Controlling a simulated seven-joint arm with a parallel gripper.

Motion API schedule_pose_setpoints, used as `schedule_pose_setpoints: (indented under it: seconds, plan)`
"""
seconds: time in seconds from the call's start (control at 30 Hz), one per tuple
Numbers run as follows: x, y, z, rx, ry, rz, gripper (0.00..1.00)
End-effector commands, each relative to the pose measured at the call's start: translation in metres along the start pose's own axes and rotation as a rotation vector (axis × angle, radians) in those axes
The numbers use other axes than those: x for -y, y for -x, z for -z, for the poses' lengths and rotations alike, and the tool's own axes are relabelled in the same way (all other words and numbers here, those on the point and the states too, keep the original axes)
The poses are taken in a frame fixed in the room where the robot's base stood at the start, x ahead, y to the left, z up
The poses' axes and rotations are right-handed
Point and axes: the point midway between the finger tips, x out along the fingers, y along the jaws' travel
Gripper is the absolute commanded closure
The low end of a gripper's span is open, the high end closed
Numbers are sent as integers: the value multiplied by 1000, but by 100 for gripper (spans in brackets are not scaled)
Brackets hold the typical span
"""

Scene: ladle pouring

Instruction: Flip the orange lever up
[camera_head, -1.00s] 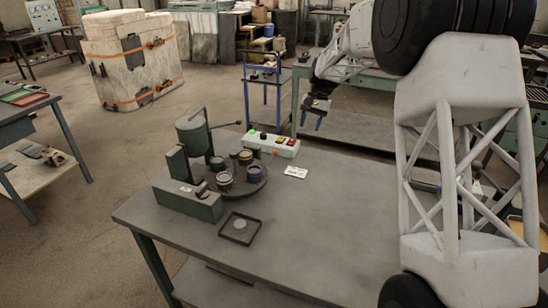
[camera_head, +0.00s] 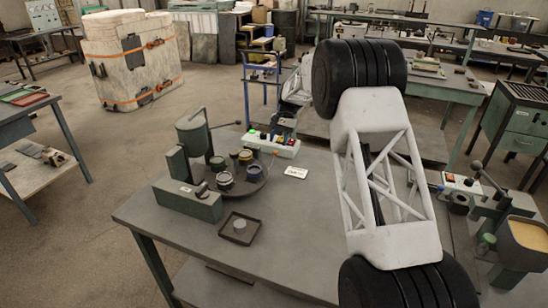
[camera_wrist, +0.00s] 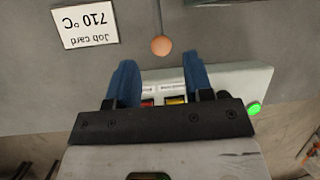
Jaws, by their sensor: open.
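The orange lever shows in the wrist view as a round orange knob (camera_wrist: 161,46) on a thin rod. In the head view the small knob (camera_head: 275,153) is at the near side of the pale control box (camera_head: 272,144). My gripper (camera_wrist: 160,64) is open, with its two blue fingers apart and nothing between them. The knob appears just beyond the fingertips, centred between them, and does not appear touched. In the head view my gripper (camera_head: 285,131) is over the control box and partly hides it. Red and yellow switches (camera_wrist: 176,100) show between the fingers.
A white job card (camera_wrist: 85,25) reading 710 °C lies on the table. A round tray (camera_head: 240,187) with several small pots, a green pouring vessel (camera_head: 193,135) and a square dish (camera_head: 251,237) stand left. Another station (camera_head: 515,235) stands at the right.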

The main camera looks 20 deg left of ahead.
Motion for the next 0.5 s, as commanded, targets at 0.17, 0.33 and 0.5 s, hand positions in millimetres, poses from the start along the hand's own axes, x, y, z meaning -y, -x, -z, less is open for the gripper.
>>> schedule_pose_setpoints:
  seconds: [0.17,0.33,0.5]
  plan:
    - [0,0,0,0,0,0,53]
    - [0,-2,0,0,0,0,53]
    - [0,-13,-1,2,-1,-1,53]
